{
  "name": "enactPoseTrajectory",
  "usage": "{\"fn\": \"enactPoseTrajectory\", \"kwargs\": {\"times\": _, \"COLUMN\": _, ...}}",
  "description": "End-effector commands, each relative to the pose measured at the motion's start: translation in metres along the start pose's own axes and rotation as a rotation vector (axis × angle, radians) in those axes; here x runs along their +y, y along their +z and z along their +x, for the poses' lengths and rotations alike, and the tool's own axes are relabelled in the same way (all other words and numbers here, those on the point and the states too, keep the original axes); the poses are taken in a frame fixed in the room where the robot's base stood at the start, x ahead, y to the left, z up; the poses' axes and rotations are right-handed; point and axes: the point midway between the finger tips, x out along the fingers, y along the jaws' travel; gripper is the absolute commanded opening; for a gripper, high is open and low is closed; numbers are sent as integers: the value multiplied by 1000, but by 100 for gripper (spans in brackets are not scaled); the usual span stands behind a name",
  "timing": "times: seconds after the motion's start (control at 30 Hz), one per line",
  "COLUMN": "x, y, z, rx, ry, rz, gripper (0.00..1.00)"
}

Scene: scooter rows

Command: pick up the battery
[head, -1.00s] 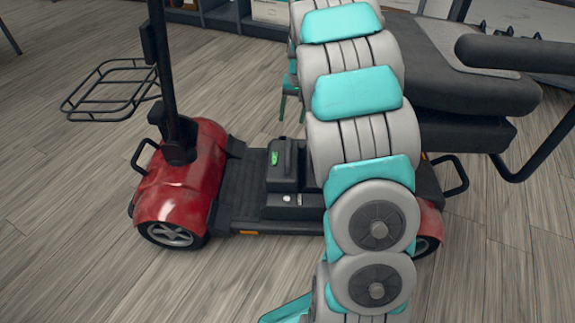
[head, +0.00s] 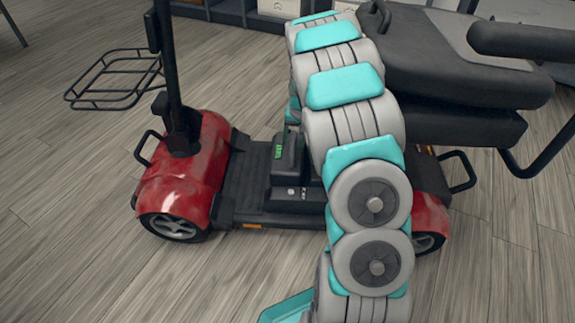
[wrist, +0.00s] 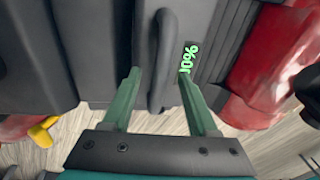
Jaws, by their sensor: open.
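The battery (head: 284,166) is a dark block with a green lit display, seated on the deck of the red scooter (head: 185,185). My arm covers its right side in the head view. In the wrist view the battery (wrist: 193,22) fills the upper middle, with its black handle (wrist: 163,62) and a green percentage display. My gripper (wrist: 158,78) is open, with one green finger on each side of the handle. I cannot tell whether either finger touches it. In the head view my gripper is mostly hidden behind my arm.
The scooter's upright steering column (head: 172,75) and wire basket (head: 115,80) stand left of the battery. The black seat (head: 450,65) and an armrest (head: 525,42) overhang the right. Grey wood floor is open in front. Shelving (head: 235,12) stands at the back.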

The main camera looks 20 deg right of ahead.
Motion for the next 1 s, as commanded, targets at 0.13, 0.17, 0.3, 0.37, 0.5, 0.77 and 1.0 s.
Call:
{"fn": "enactPoseTrajectory", "kwargs": {"times": 0.13, "x": 0, "y": 0, "z": 14, "rx": 2, "ry": 0, "rz": 1, "gripper": 59}}
{"fn": "enactPoseTrajectory", "kwargs": {"times": 0.17, "x": 0, "y": 0, "z": 14, "rx": 3, "ry": 0, "rz": 1, "gripper": 59}}
{"fn": "enactPoseTrajectory", "kwargs": {"times": 0.3, "x": 0, "y": -1, "z": 13, "rx": 3, "ry": -1, "rz": 1, "gripper": 59}}
{"fn": "enactPoseTrajectory", "kwargs": {"times": 0.37, "x": 0, "y": -1, "z": 13, "rx": 3, "ry": -1, "rz": 1, "gripper": 55}}
{"fn": "enactPoseTrajectory", "kwargs": {"times": 0.5, "x": 0, "y": -1, "z": 13, "rx": 3, "ry": -1, "rz": 1, "gripper": 39}}
{"fn": "enactPoseTrajectory", "kwargs": {"times": 0.77, "x": 0, "y": -1, "z": 13, "rx": 2, "ry": -1, "rz": 1, "gripper": 10}}
{"fn": "enactPoseTrajectory", "kwargs": {"times": 1.0, "x": 0, "y": -1, "z": 13, "rx": 3, "ry": -1, "rz": 1, "gripper": 0}}
